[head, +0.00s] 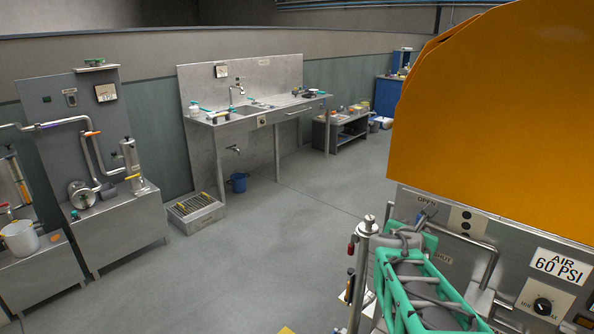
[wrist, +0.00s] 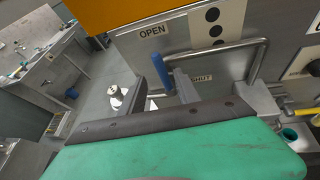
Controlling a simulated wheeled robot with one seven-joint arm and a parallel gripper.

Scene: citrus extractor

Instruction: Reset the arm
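My green-framed arm (head: 425,300) reaches up in front of the steel machine panel (head: 470,222) at the right of the head view. My gripper (head: 408,240) is near the OPEN label there, partly hidden by the arm. In the wrist view, a green and dark grey part of my arm (wrist: 180,150) fills the bottom. A blue-handled lever (wrist: 161,70) stands just beyond its edge, between the OPEN label (wrist: 152,30) and the SHUT label (wrist: 201,78).
A large orange hood (head: 490,110) overhangs the panel. A bent steel handle (head: 487,260) and a metal post (head: 360,270) are close to my arm. A sink bench (head: 255,118) and a piped machine (head: 120,225) stand along the wall. The middle floor is clear.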

